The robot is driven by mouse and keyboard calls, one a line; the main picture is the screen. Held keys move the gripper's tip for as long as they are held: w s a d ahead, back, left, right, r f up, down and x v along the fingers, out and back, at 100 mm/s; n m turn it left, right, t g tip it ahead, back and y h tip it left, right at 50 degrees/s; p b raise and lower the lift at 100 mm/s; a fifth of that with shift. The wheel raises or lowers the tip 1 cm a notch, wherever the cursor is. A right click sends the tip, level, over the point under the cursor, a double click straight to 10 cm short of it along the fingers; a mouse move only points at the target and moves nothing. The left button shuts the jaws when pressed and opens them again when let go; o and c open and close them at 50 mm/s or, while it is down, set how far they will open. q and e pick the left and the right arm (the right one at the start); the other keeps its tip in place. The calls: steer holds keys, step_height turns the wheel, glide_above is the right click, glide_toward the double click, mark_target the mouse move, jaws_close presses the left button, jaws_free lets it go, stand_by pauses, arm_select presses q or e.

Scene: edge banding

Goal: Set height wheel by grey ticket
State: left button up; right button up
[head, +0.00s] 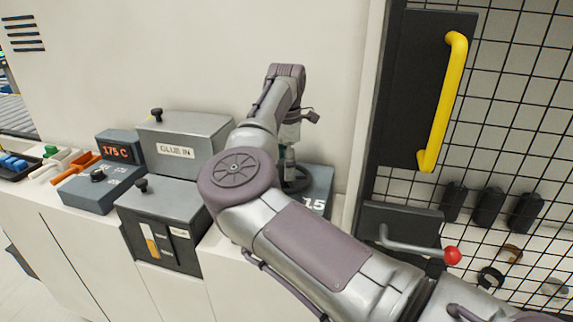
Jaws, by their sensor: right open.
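The height wheel (299,181) is a dark round handwheel on a blue-grey housing (321,183), partly hidden behind my right arm. White digits ending in 15 (314,204) show on the housing's front, and anything to their left is covered by the arm. My right gripper (288,163) points down at the wheel from above. Its fingers are small and half hidden, and I cannot tell whether they touch the wheel. No grey ticket can be made out. My left gripper is out of view.
Left of the wheel stand a grey GLUE IN box (182,142), a box with a gauge (160,222) and a temperature unit reading 175 C (117,150). At right are a yellow handle (447,100), a red-knobbed lever (452,256) and a black wire mesh (515,100).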

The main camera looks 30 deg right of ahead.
step_height(320, 180, up, 12)
stand_by(0.4)
steer(key=shift+f, duration=0.1)
stand_by(0.4)
